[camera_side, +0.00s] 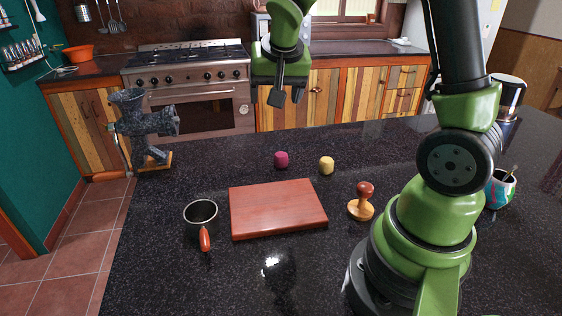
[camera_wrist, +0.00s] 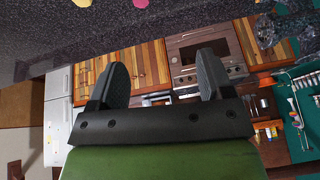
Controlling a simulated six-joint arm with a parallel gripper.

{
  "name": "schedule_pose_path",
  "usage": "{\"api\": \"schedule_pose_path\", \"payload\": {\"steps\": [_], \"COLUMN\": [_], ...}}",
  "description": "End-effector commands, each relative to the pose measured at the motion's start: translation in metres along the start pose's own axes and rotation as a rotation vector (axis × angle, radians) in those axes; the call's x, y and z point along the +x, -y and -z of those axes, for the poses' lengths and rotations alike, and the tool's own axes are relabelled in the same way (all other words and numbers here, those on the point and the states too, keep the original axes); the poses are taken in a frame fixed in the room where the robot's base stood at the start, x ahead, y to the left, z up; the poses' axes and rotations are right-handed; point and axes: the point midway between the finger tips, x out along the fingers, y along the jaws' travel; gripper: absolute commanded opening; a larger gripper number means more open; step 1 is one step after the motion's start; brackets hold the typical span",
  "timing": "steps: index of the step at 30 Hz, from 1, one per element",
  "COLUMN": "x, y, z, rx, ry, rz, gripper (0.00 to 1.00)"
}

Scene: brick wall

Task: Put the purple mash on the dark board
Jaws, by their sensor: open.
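The purple mash (camera_side: 281,159) is a small magenta-purple lump standing on the dark speckled counter, behind the board. Part of it shows at the top edge of the wrist view (camera_wrist: 140,3). The board (camera_side: 278,209) is a reddish-brown wooden slab lying flat in the middle of the counter, its top bare. My gripper (camera_side: 287,97) is open and empty, in the air above and behind the purple mash. In the wrist view my gripper's two dark fingers (camera_wrist: 162,82) are wide apart with nothing between them.
A yellow lump (camera_side: 326,165) stands right of the purple mash; it also shows in the wrist view (camera_wrist: 82,2). A metal grinder (camera_side: 143,125) stands at the far left.

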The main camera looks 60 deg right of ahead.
Motion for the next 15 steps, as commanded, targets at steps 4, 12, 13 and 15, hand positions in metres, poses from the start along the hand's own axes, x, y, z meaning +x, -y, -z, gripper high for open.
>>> {"api": "schedule_pose_path", "payload": {"steps": [4, 12, 13, 15], "x": [0.069, 0.143, 0.146, 0.154], "y": [-0.007, -0.021, -0.021, -0.023], "z": [0.013, 0.010, 0.010, 0.009], "rx": [0.061, 0.125, 0.128, 0.132], "ry": [0.016, 0.039, 0.040, 0.042], "rz": [-0.078, -0.127, -0.129, -0.132], "gripper": [0.74, 0.74, 0.74, 0.74]}}
